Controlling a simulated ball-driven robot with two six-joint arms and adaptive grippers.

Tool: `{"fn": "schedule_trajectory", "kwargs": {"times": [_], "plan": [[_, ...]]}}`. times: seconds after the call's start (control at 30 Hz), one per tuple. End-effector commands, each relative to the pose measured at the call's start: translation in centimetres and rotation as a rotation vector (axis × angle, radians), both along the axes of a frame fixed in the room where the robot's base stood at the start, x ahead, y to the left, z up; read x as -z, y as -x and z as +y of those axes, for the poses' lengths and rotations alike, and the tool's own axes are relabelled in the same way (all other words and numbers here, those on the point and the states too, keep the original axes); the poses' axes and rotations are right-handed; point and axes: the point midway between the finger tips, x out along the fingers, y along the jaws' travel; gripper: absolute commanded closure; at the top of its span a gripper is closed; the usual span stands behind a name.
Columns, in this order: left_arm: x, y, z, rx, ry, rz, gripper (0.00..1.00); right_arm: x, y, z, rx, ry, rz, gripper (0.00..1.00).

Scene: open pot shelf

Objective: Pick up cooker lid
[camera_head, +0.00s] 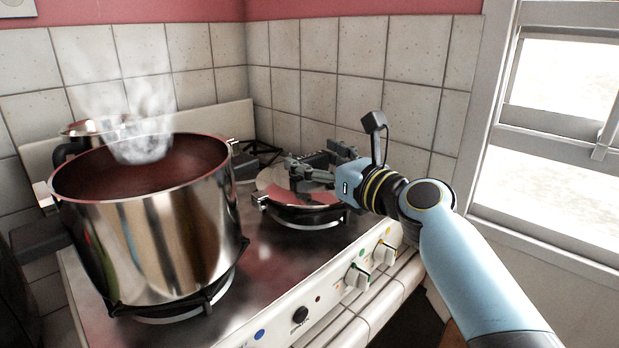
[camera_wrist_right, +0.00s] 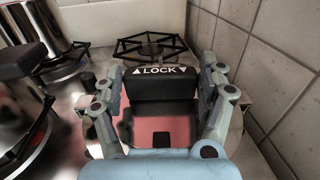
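The cooker lid (camera_head: 272,181) is a shiny round metal lid with a pink reflection, low over the right front burner. In the right wrist view the lid (camera_wrist_right: 146,128) carries a black handle block (camera_wrist_right: 161,84) marked "LOCK". My right gripper (camera_head: 306,172) is just above the lid, reaching in from the right. Its fingers (camera_wrist_right: 145,65) are spread, one on each side of the handle, and look open with gaps beside it. The gripper hides part of the lid in the head view. My left gripper is not in view.
A large steaming steel pot (camera_head: 160,235) stands on the left front burner, with a smaller pot (camera_head: 90,127) behind it. An empty back burner grate (camera_wrist_right: 150,47) lies beyond the lid. The tiled wall (camera_head: 395,85) and window (camera_head: 560,130) bound the right side. Knobs (camera_head: 357,277) line the stove front.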

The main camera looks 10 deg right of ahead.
Motion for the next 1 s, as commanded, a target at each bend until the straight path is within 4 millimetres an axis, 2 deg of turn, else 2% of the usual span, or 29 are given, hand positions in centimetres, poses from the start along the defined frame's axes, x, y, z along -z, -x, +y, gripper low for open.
{"fn": "schedule_trajectory", "kwargs": {"times": [0.03, 0.3, 0.67, 0.83, 1.0], "plan": [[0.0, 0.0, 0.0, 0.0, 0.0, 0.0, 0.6, 0.0, 0.0, 0.0, 0.0, 0.0, 0.0, 0.43], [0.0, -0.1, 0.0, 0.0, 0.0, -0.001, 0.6, 0.0, 0.0, 0.0, 0.0, 0.0, 0.0, 0.77], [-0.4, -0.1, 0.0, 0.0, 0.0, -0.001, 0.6, -0.9, 0.0, 0.0, 0.0, -0.001, -0.004, 0.78], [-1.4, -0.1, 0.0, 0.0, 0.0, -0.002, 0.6, -3.3, 0.0, 0.0, 0.0, 0.0, -0.006, 0.78], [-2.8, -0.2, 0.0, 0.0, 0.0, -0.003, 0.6, -7.4, 0.0, 0.0, 0.0, -0.001, -0.009, 0.78]]}}
